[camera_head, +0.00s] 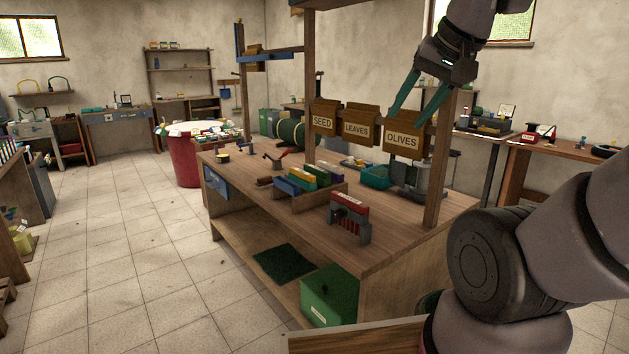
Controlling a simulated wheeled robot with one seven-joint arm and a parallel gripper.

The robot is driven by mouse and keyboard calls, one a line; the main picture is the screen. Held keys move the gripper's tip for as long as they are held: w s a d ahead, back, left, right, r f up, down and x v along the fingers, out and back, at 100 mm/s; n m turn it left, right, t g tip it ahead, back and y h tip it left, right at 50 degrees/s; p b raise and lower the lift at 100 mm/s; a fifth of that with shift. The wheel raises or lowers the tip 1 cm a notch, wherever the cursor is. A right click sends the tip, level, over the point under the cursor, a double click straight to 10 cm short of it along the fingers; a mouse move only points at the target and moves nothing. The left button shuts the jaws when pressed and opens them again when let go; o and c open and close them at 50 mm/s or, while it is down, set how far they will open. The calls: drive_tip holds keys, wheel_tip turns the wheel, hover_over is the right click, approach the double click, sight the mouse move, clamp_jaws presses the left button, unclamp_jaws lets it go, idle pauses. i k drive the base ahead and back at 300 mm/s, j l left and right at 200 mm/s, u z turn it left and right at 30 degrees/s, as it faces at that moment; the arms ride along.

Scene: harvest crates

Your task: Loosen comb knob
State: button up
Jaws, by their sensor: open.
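A small red and grey device with red comb-like teeth (349,217) stands upright on the near right part of the wooden workbench (390,238). It may be the comb; no knob on it can be made out at this size. My gripper (415,115) has teal fingers spread apart and is empty. It is at the upper right, well above the bench top and the device, in front of the hanging signs in the picture. It touches nothing that I can see.
Wooden signs reading SEED (323,118), LEAVES (357,124) and OLIVES (403,139) hang on the bench frame (437,170). A wooden tray (313,203) with coloured blocks and a teal bin (376,178) stand behind the device. The bench front edge is clear.

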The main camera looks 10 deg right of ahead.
sight(339, 214)
drive_tip(key=i+j+z, duration=0.1)
drive_tip(key=i+j, duration=0.65)
